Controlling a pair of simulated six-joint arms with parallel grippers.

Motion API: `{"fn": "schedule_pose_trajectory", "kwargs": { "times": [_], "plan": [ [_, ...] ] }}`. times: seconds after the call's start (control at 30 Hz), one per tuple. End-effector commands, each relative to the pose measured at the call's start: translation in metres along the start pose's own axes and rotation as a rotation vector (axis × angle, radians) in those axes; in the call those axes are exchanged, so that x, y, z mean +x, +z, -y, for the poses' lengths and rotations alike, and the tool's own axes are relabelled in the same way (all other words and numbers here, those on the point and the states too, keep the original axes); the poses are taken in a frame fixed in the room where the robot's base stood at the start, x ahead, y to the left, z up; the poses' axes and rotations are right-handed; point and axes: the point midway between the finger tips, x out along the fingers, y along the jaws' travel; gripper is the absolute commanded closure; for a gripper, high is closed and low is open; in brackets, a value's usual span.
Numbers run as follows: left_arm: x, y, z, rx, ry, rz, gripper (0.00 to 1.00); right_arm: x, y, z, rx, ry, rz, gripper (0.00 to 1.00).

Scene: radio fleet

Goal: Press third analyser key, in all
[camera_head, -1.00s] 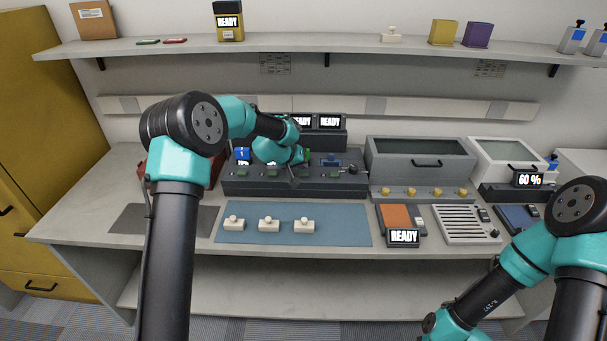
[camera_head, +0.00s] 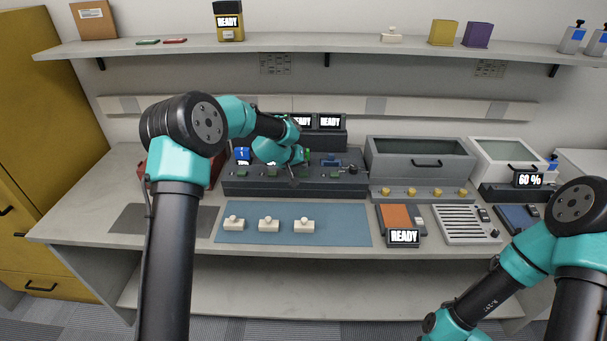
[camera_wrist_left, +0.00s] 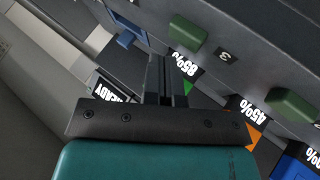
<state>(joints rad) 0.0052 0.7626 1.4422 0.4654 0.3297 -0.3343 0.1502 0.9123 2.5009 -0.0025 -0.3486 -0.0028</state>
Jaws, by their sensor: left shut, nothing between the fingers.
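The analyser (camera_head: 345,188) is a long dark grey console at the back of the bench, with a row of green keys along its front. My left gripper (camera_head: 293,183) is over its front middle, shut and empty. In the left wrist view the shut fingers (camera_wrist_left: 166,78) are in front of the console, near a display reading 85% with a green mark. A green key (camera_wrist_left: 187,33) lies beyond them, with a printed 3 (camera_wrist_left: 225,57) beside it. Another green key (camera_wrist_left: 290,105) is to the right, by a 45% display. I cannot tell whether the fingertips touch anything. My right gripper is out of view.
A blue mat (camera_head: 340,232) with several white-knobbed blocks lies in front of the analyser. A grey lidded box (camera_head: 420,160) stands to its right. An orange-topped device (camera_head: 396,216) reads READY. A shelf (camera_head: 310,43) runs above the bench.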

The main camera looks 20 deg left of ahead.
Motion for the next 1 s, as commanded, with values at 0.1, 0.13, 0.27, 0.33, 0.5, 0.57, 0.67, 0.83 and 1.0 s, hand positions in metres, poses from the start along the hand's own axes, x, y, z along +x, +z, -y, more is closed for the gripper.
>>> {"fn": "schedule_pose_trajectory", "kwargs": {
  "times": [0.1,0.13,0.27,0.33,0.5,0.57,0.67,0.83,1.0],
  "plan": [
    [0.0000,0.0000,0.0000,0.000,0.000,0.000,1.00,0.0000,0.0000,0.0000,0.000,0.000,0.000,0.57],
    [0.0000,0.0000,0.0000,0.000,0.000,0.000,1.00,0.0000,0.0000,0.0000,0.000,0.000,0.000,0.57],
    [0.0000,0.0000,0.0000,0.000,0.000,0.000,1.00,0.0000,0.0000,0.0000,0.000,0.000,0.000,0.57],
    [0.0004,0.0003,0.0003,0.000,0.000,0.000,1.00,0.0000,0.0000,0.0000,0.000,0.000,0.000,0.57],
    [0.0034,0.0025,0.0027,0.001,0.000,0.000,1.00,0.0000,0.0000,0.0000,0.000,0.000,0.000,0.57],
    [0.0046,0.0033,0.0036,0.000,0.000,0.000,1.00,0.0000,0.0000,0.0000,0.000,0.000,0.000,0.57],
    [0.0058,0.0042,0.0043,0.000,0.000,0.000,1.00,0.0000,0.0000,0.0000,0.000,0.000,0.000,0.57],
    [0.0059,0.0042,0.0043,0.000,0.000,0.000,1.00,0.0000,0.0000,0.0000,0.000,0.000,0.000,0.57],
    [0.0061,0.0044,0.0044,0.000,0.000,0.000,1.00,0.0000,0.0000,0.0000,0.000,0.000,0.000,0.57]
  ]
}}
